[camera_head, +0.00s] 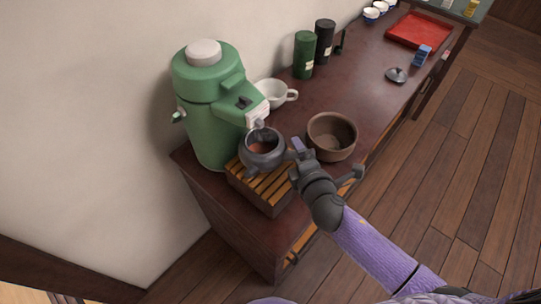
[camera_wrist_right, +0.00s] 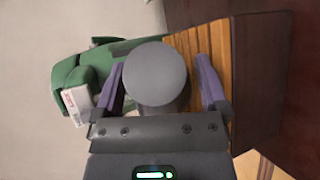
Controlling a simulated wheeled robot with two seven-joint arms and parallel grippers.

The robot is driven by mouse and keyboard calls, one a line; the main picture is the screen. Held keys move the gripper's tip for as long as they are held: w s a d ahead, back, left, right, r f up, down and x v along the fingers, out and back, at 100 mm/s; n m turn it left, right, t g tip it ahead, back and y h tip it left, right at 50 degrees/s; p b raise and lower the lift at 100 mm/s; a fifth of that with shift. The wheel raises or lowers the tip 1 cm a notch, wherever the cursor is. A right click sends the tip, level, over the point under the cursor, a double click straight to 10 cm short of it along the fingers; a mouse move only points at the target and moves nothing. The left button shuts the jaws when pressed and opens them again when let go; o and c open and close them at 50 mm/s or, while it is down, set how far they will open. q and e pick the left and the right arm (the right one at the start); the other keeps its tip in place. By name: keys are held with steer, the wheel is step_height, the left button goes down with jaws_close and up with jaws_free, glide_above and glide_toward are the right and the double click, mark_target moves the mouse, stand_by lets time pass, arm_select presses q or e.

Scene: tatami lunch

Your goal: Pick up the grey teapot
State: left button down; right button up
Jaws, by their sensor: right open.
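The grey teapot (camera_head: 262,141) sits lidless on a slatted wooden stand (camera_head: 246,188), below the spout of the green dispenser; its inside looks brown. My right gripper (camera_head: 299,152) is at the teapot's right side. In the right wrist view a round grey end (camera_wrist_right: 155,75), apparently the teapot's side handle seen end-on, lies between the two purple fingers of my right gripper (camera_wrist_right: 160,66). The fingers are open, with a visible gap at the right one. The gripper hides most of the handle in the head view. My left gripper is not in view.
The green dispenser (camera_head: 208,110) stands close behind the teapot. A brown bowl (camera_head: 332,137) is just right of my gripper. A white cup (camera_head: 270,93), dark canisters (camera_head: 304,56), a grey lid (camera_head: 396,75) and a red tray (camera_head: 419,30) are farther along the cabinet top.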

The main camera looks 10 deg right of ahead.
jaws_close()
stand_by(0.4)
steer(key=shift+r, duration=0.1)
